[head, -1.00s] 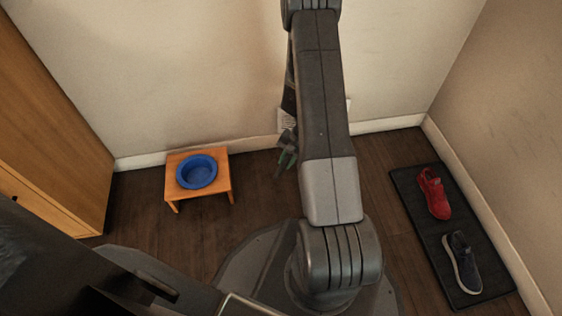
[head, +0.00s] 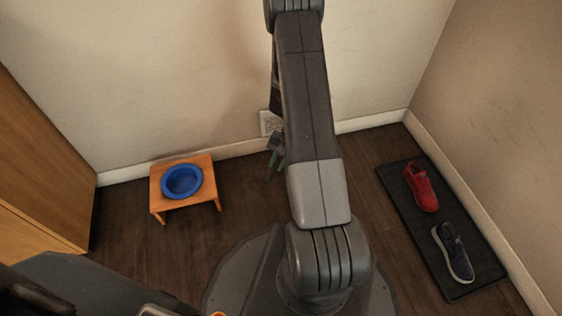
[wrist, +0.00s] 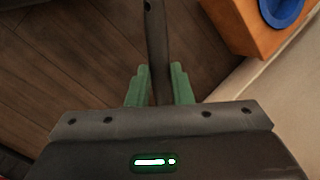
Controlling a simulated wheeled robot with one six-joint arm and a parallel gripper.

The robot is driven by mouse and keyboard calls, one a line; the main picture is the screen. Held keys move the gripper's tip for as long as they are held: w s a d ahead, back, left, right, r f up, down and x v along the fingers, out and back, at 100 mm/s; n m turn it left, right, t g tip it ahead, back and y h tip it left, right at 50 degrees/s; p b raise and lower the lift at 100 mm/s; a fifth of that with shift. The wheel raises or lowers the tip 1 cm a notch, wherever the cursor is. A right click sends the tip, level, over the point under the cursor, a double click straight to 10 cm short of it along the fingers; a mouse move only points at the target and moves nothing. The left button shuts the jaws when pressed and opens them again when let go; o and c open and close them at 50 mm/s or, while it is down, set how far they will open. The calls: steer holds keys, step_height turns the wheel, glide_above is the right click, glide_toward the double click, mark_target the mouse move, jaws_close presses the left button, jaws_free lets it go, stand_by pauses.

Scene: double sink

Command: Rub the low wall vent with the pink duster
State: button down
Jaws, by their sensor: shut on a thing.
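The low wall vent (head: 270,123) is a small white slatted grille just above the baseboard, left of my arm; my arm hides part of it. My gripper (head: 275,162) is low, in front of the wall just below the vent in the head view. In the wrist view its green fingers (wrist: 158,82) are shut on a dark flat handle (wrist: 154,40) with a hole near its end, apparently the duster's. The duster's pink head shows in neither view.
An orange stand (head: 208,190) with a blue bowl (head: 182,181) stands left of my gripper by the wall. A dark mat (head: 398,192) with a red shoe (head: 422,188) and a navy shoe (head: 453,252) lies at right. A wooden cabinet (head: 40,170) is at far left. Floor between is clear.

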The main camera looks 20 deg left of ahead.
steer(key=s+a, duration=0.4)
steer(key=a, duration=0.3)
steer(key=shift+s+a+b, duration=0.15)
steer(key=shift+s+b, duration=0.25)
stand_by(0.4)
steer(key=s+d, duration=0.3)
steer(key=s, duration=0.2)
steer(key=shift+d, duration=0.2)
stand_by(0.5)
steer(key=shift+s+d, duration=0.4)
steer(key=shift+s, duration=0.2)
steer(key=shift+s+d, duration=0.4)
steer(key=shift+s, duration=0.2)
